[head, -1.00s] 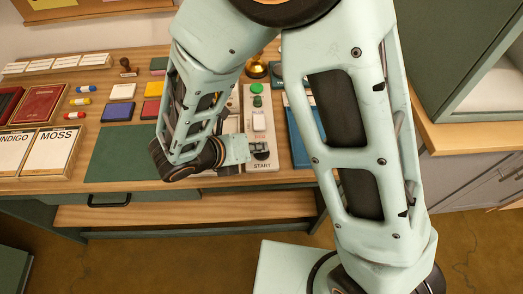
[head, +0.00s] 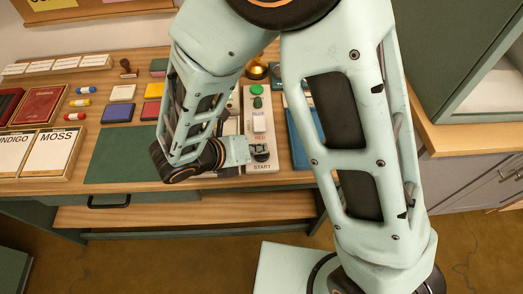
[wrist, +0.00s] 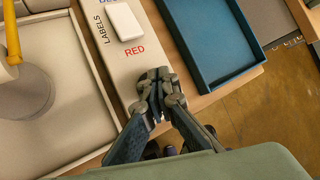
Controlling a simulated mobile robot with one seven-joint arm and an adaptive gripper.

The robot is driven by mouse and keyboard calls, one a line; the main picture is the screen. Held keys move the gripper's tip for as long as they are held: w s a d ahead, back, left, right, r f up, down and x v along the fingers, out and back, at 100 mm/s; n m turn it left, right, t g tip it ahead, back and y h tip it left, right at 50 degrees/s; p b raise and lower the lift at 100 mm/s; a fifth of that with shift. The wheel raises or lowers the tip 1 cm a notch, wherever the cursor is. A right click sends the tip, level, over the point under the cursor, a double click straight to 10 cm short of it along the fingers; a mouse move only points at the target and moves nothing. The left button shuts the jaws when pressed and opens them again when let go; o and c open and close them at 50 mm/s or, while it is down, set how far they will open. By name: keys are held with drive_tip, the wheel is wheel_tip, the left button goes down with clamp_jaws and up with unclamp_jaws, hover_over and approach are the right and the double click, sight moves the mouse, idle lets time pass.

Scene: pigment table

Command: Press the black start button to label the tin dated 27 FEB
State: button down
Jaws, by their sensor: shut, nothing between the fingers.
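The pale control panel (head: 269,120) lies on the table; its front end reads START. A white rocker switch (wrist: 123,20) sits between the words BLUE and RED. My gripper (wrist: 158,84) is shut and empty, fingertips together over the panel's front part, below RED. In the head view my gripper (head: 260,152) is just above the START lettering. The black start button is not distinguishable; the fingers cover its likely spot, and I cannot tell whether they touch it. A grey round object, perhaps a tin (wrist: 24,92), sits on the pale tray to the left; no date is readable.
A blue tray (wrist: 236,77) lies right of the panel. A green button (head: 257,90) is at the panel's far end. A dark green mat (head: 115,155), colored pads and INDIGO and MOSS cards (head: 60,152) lie to the left. A green cabinet (head: 460,60) stands at right.

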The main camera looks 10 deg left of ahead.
drive_tip(key=shift+r+p, duration=0.45)
drive_tip(key=shift+r, duration=0.35)
drive_tip(key=shift+r+p, duration=2.2)
drive_tip(key=shift+r, duration=0.2)
